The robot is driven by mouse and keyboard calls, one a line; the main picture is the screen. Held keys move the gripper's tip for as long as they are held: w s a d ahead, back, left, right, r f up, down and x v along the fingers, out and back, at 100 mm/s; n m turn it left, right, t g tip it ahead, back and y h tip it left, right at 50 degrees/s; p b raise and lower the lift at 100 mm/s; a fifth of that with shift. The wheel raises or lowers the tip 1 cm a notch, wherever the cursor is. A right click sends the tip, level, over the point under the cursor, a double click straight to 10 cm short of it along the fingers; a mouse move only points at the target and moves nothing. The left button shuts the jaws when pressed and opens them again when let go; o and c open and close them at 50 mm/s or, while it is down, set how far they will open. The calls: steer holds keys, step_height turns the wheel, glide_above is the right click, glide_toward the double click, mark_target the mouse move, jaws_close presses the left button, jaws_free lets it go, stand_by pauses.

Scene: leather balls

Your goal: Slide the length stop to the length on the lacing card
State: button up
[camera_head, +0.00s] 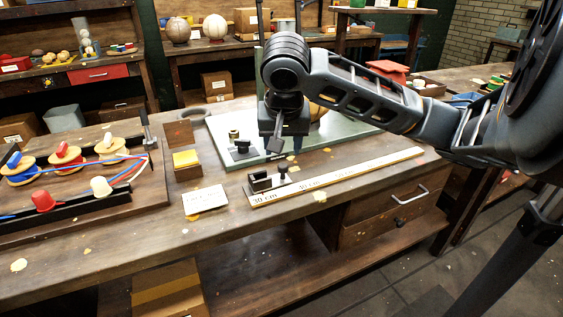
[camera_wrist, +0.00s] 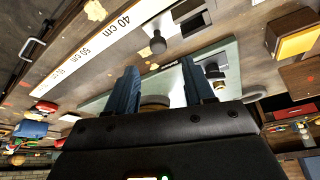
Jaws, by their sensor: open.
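The length stop (camera_head: 262,181) is a dark block with an upright round knob, sitting at the left end of the pale ruler (camera_head: 350,174) near the 30 cm mark. In the wrist view the stop's knob (camera_wrist: 158,44) stands beside the ruler (camera_wrist: 92,55), near its 40 cm mark. The white lacing card (camera_head: 205,199) lies on the bench left of the stop; its writing is too small to read. My gripper (camera_head: 277,146) is above and just behind the stop, apart from it. In the wrist view my gripper (camera_wrist: 158,68) is open and empty, the knob beyond its fingertips.
A green board (camera_head: 228,125) lies behind the ruler with a small dark fixture (camera_head: 242,148). A wooden box with a yellow block (camera_head: 186,159) stands behind the card. A rack of coloured thread spools (camera_head: 65,158) fills the bench's left. The bench front edge is close.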

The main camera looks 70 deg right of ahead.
mark_target(283, 165)
steer(key=shift+x, duration=3.9)
steer(key=shift+s+d, duration=0.1)
steer(key=shift+c, duration=0.5)
jaws_close()
